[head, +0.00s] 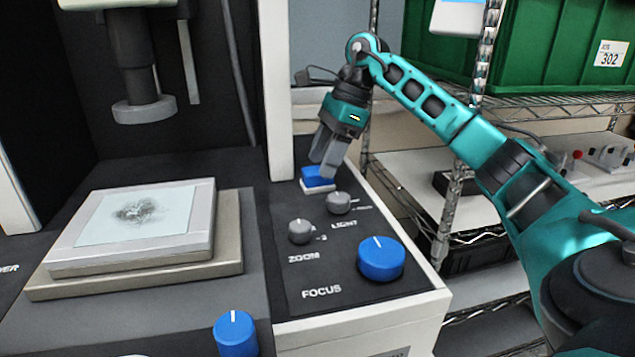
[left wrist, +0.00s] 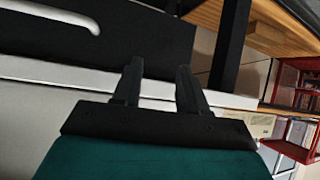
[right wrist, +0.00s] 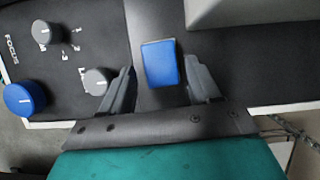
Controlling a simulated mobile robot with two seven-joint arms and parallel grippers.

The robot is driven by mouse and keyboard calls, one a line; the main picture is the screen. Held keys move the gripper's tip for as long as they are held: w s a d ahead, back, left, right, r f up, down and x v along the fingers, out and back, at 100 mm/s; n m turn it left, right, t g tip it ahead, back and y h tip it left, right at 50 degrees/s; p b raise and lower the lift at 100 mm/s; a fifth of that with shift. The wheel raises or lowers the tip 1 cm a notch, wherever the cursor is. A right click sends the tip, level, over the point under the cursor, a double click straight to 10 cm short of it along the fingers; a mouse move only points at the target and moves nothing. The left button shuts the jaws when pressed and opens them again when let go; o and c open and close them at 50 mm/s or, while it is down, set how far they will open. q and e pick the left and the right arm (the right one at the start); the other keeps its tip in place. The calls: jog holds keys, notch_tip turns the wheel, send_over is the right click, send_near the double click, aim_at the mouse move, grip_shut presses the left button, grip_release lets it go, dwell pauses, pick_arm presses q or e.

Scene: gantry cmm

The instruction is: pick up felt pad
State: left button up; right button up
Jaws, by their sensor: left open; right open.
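The felt pad appears as a small blue block with a white lower layer (head: 318,178) on the dark control panel, behind the light knob. In the right wrist view the pad (right wrist: 159,63) lies between and just beyond the two fingertips, with a gap on each side. My right gripper (head: 324,164) is open, pointing down just above the pad and partly covering it in the head view. It holds nothing. My left gripper (left wrist: 158,82) is open and empty in the left wrist view, beside a white and dark surface; the head view does not show it.
Grey light (head: 339,203) and zoom knobs (head: 301,231) and a blue focus knob (head: 380,258) stand on the panel. A white column (head: 275,90) rises behind. A stage plate (head: 200,240) is at left. A wire shelf with a green bin (head: 560,50) is at right.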

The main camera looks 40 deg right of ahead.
aim_at(317, 170)
jog(key=x, duration=0.3)
jog(key=shift+a+f+b, duration=0.1)
jog(key=shift+f+b, duration=0.15)
jog(key=shift+b, duration=0.05)
jog(key=shift+r, duration=0.1)
jog(key=c, duration=0.8)
